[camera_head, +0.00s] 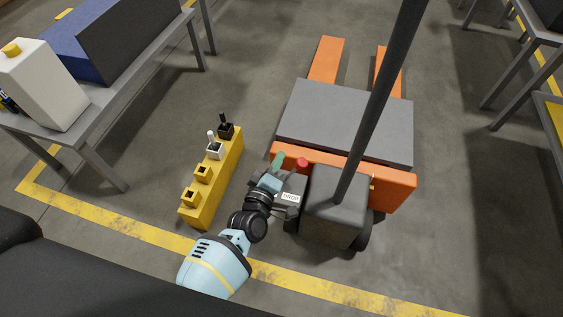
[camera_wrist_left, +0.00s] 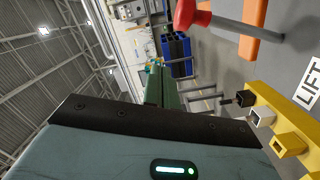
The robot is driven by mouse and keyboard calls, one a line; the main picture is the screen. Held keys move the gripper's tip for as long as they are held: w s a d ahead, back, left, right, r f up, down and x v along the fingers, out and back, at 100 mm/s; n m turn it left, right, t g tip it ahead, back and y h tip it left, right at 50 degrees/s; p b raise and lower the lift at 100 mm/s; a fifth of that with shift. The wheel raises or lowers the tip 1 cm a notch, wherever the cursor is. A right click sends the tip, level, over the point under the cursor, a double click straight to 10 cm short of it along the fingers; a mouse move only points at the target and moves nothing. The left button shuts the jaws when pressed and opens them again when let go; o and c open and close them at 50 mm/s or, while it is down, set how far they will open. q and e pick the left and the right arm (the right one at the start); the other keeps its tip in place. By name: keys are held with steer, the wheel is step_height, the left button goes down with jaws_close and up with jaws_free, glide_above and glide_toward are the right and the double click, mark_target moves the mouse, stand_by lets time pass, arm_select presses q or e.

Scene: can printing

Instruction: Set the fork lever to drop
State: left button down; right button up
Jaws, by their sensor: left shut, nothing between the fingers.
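The fork lever has a red knob (camera_head: 302,163) and sits on the left side of the pallet truck's dark housing (camera_head: 335,207). In the left wrist view the red knob (camera_wrist_left: 188,15) and its grey shaft show at the top. A white DROP label (camera_head: 290,197) is by the housing, near my wrist. A LIFT label (camera_wrist_left: 308,84) shows at the right edge of the wrist view. My left gripper (camera_head: 278,161) has green fingers, shut and empty, just left of the knob. I cannot tell whether they touch it. My right gripper is not in view.
A yellow rack (camera_head: 210,180) with black and white items stands left of my gripper. The truck's orange crossbar (camera_head: 395,187), grey load (camera_head: 345,120) and tall dark handle (camera_head: 385,85) are on the right. A grey table (camera_head: 95,115) stands at upper left.

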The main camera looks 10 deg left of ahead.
arm_select(q)
steer(key=s+a+p, duration=0.1)
steer(key=s, duration=0.8)
steer(key=shift+s+p, duration=0.35)
steer(key=shift+s, duration=0.05)
steer(key=shift+r, duration=0.1)
